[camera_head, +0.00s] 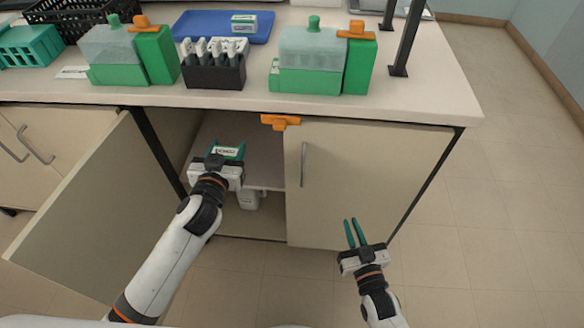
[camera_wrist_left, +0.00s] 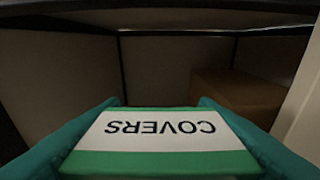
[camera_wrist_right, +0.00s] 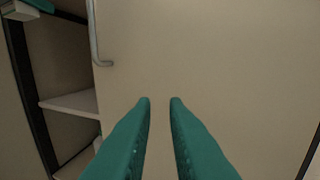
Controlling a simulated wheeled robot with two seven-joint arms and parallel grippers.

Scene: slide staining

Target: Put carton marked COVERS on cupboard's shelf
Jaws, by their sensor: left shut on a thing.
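The carton marked COVERS (camera_head: 228,152) is green with a white label. It also fills the lower middle of the left wrist view (camera_wrist_left: 160,130), its lettering upside down there. My left gripper (camera_head: 227,158) is shut on the carton, with a green finger on each side, inside the open cupboard. The cupboard's shelf (camera_head: 262,170) is a pale board at mid height; I cannot tell whether the carton touches it. My right gripper (camera_head: 356,234) is in front of the closed right door, its fingers apart and nothing between them; they also show in the right wrist view (camera_wrist_right: 158,135).
The left cupboard door (camera_head: 85,205) stands open; the right door (camera_head: 360,180) is closed, with a metal handle. A brown box (camera_wrist_left: 238,100) is deeper in the cupboard. A white bottle (camera_head: 248,200) stands below the shelf. Staining jars and a blue tray (camera_head: 190,25) are on the bench.

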